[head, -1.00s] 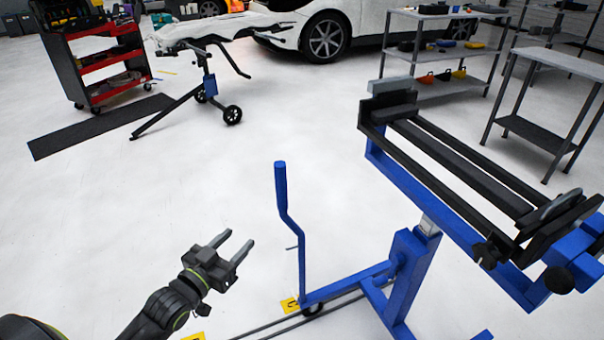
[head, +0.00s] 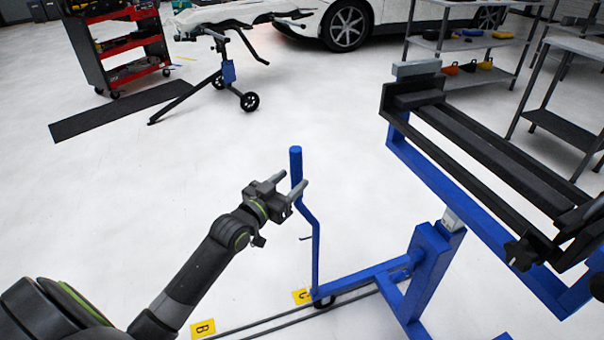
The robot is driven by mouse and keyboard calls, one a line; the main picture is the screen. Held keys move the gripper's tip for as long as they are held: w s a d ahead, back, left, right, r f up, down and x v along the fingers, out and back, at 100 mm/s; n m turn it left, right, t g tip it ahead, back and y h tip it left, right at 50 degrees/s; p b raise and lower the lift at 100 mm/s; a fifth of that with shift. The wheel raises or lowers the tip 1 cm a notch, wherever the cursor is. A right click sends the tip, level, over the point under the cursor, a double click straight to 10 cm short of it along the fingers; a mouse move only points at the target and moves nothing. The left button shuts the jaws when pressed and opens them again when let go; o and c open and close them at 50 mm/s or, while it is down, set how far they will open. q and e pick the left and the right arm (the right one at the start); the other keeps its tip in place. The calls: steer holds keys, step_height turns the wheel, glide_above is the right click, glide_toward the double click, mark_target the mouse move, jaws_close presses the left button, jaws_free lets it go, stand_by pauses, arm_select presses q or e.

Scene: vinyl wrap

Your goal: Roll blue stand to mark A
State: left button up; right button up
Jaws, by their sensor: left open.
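The blue stand (head: 424,268) is on the floor at right, with a black bed on top and a tall upright handle (head: 296,162) at its left end. My left gripper (head: 291,183) is open at the upper part of this handle. One finger shows left of the handle and the other crosses in front of it; I cannot tell whether they touch it. Yellow mark C (head: 302,296) lies by the stand's left wheel (head: 323,302). Yellow mark B (head: 203,328) lies further left. I see no mark A. My right gripper is not in view.
Dark parallel lines (head: 262,323) run along the floor past the marks. A second wheeled stand (head: 228,72), a red tool cart (head: 128,68) and a black mat (head: 118,110) are at the back left. Shelves (head: 470,42) are at the back right. The middle floor is clear.

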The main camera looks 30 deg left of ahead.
mark_target(292, 175)
arm_select(q)
steer(key=w, duration=0.2)
steer(key=shift+w+a+f, duration=0.1)
steer(key=shift+w+f, duration=0.1)
steer(key=shift+w, duration=0.2)
steer(key=shift+w+a+r, duration=0.2)
steer(key=shift+w, duration=0.3)
steer(key=shift+w+d+b, duration=0.1)
steer(key=shift+w+b, duration=0.2)
steer(key=shift+w, duration=0.05)
steer(key=shift+w+d+f, duration=0.1)
steer(key=shift+d, duration=0.05)
steer(key=shift+c, duration=1.4)
jaws_close()
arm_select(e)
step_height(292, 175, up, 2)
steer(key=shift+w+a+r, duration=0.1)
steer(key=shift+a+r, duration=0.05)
